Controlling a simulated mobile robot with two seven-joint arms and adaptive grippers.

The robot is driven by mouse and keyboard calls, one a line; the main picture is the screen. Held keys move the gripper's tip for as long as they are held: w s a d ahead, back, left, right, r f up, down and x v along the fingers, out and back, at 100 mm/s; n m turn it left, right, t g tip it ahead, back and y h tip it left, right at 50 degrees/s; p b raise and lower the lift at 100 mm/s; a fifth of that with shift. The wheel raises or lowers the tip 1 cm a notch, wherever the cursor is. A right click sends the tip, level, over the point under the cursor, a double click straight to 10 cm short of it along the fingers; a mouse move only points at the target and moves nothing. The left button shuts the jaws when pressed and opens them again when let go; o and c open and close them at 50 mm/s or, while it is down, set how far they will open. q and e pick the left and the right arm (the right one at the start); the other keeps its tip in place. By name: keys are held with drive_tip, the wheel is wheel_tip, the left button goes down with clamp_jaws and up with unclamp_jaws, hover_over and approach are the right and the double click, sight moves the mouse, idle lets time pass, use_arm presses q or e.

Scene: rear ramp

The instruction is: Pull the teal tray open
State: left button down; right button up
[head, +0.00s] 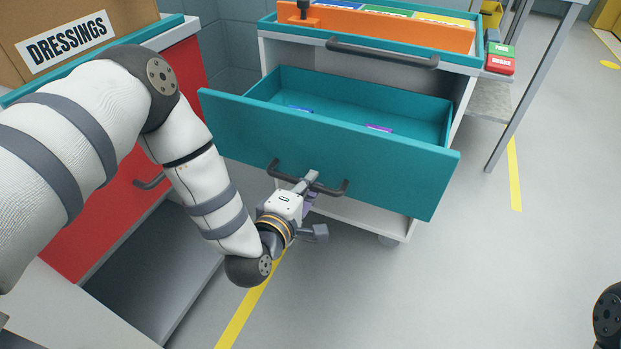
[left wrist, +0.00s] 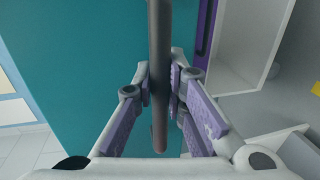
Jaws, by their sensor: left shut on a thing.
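The teal tray (head: 330,150) is a drawer in a white cart, and it stands pulled out with its inside showing. A small blue item and a small purple item lie in it. Its dark bar handle (head: 330,187) runs across the front panel. My left gripper (head: 308,184) is at the middle of this handle. In the left wrist view the handle (left wrist: 158,60) passes between the purple-padded fingers (left wrist: 163,95), which are closed around it. The teal front panel (left wrist: 100,70) fills much of that view. My right gripper is not in view.
The cart top holds an orange bin (head: 380,27), and another dark handle (head: 382,52) sits above the open tray. A red-fronted cabinet (head: 125,200) with a dressings box (head: 80,35) stands at left. The floor (head: 400,300) in front is clear.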

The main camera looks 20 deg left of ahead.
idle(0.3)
use_arm(q)
drive_tip(key=c, duration=1.6)
unclamp_jaws()
drive_tip(key=shift+s, duration=0.1)
drive_tip(key=v, duration=1.2)
